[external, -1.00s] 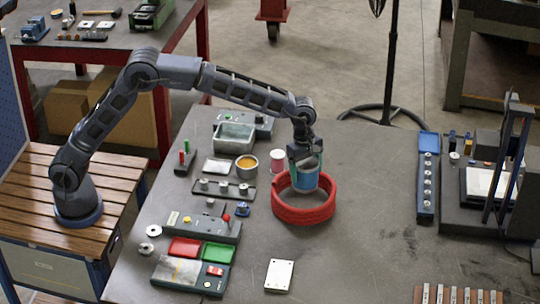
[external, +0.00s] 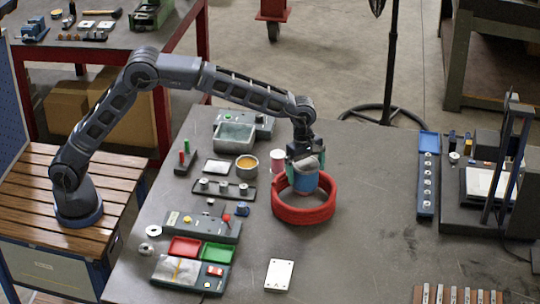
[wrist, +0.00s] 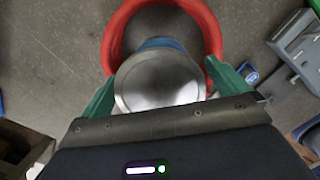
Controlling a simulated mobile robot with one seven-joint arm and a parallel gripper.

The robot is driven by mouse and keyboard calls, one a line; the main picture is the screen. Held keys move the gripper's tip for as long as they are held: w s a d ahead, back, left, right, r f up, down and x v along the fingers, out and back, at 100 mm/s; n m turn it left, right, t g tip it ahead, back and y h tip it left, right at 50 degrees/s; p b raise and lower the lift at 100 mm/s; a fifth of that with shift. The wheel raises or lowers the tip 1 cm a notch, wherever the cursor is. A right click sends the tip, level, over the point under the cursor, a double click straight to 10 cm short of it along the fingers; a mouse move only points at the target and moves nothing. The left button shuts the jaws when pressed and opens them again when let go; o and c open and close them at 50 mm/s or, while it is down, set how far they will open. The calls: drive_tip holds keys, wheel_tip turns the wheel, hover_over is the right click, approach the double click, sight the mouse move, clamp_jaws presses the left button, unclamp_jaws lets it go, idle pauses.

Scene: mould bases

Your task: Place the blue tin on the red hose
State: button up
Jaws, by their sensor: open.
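The tin's bottom is hidden.
A can with orange contents (external: 246,166), a white-and-red spool (external: 277,160) and a small blue part (external: 242,209) stand left of the hose. A blue tray of parts (external: 427,180) lies to the right. The table between them is clear.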

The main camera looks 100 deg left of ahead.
drive_tip(key=r, duration=0.7)
drive_tip(key=s+a+r, duration=0.1)
drive_tip(key=r, duration=0.2)
drive_tip(key=shift+s+a+r, duration=0.1)
drive_tip(key=shift+r, duration=0.25)
drive_tip(key=shift+s+r, duration=0.25)
drive_tip(key=shift+r, duration=0.3)
drive_tip(key=s+d+r+m+t, duration=0.1)
drive_tip(key=s+d+r+m, duration=0.2)
drive_tip(key=s, duration=0.6)
drive_tip(key=s+d+r+m, duration=0.1)
drive_tip(key=s+r+m, duration=0.4)
drive_tip(key=s, duration=0.5)
drive_tip(key=s+d+r+m+t, duration=0.1)
drive_tip(key=s+d+r+m, duration=0.1)
drive_tip(key=s+m, duration=0.5)
drive_tip(key=s+d+f+m, duration=0.1)
drive_tip(key=s+f+m, duration=0.2)
drive_tip(key=s, duration=0.7)
drive_tip(key=s+d+f+m+t, duration=0.1)
drive_tip(key=s+f+m, duration=0.3)
drive_tip(key=s, duration=0.7)
drive_tip(key=s+d+f+m+y, duration=0.1)
drive_tip(key=s+m, duration=0.4)
drive_tip(key=s, duration=0.5)
wheel_tip(320, 180, down, 3)
drive_tip(key=shift+s+d+r, duration=0.2)
drive_tip(key=shift+s+d, duration=0.1)
drive_tip(key=shift+d, duration=0.2)
